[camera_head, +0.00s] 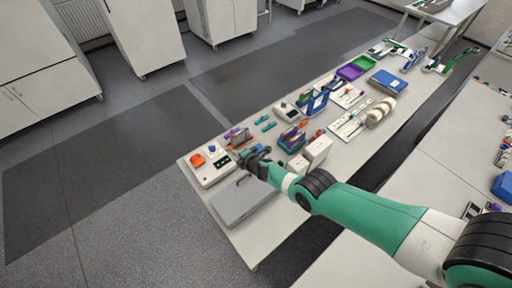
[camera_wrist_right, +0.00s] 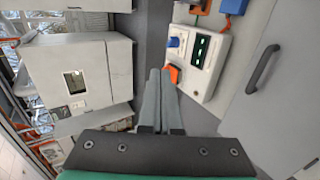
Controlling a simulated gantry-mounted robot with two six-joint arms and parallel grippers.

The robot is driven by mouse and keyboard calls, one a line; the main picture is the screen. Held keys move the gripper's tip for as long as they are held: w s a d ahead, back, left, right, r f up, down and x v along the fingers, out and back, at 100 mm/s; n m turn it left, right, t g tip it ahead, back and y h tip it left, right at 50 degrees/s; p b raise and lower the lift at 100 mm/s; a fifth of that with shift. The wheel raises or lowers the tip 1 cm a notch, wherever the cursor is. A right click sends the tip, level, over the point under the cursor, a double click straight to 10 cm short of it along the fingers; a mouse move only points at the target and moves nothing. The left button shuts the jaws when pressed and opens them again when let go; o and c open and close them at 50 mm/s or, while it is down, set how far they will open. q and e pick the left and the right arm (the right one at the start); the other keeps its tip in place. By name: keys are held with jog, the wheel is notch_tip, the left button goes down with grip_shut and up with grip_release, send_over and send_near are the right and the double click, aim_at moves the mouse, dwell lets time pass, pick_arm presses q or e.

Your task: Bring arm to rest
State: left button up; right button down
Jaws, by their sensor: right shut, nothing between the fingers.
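My right arm, green and white, reaches in from the lower right in the head view. Its right gripper (camera_head: 246,157) is over the near left end of the long table, above the area between the battery cycler (camera_head: 211,173) and the grey case (camera_head: 240,201). In the right wrist view the gripper's two fingers (camera_wrist_right: 160,75) are together with nothing between them. The cycler (camera_wrist_right: 203,65), a white box with a green-lit display, an orange rocker switch and a blue knob, shows beyond the fingers to the right. My left gripper is not in view.
The table (camera_head: 226,226) holds several items: a colourful rack (camera_head: 292,139), white boxes (camera_head: 318,149), a blue case (camera_head: 388,82) and a purple-and-green tray (camera_head: 356,68). Another table stands at right. White cabinets (camera_head: 45,60) line the back. The floor at left is clear.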

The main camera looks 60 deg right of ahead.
jog(key=shift+a+r, duration=0.1)
jog(key=shift+r, duration=0.05)
jog(key=shift+w+a, duration=0.1)
jog(key=shift+a, duration=0.05)
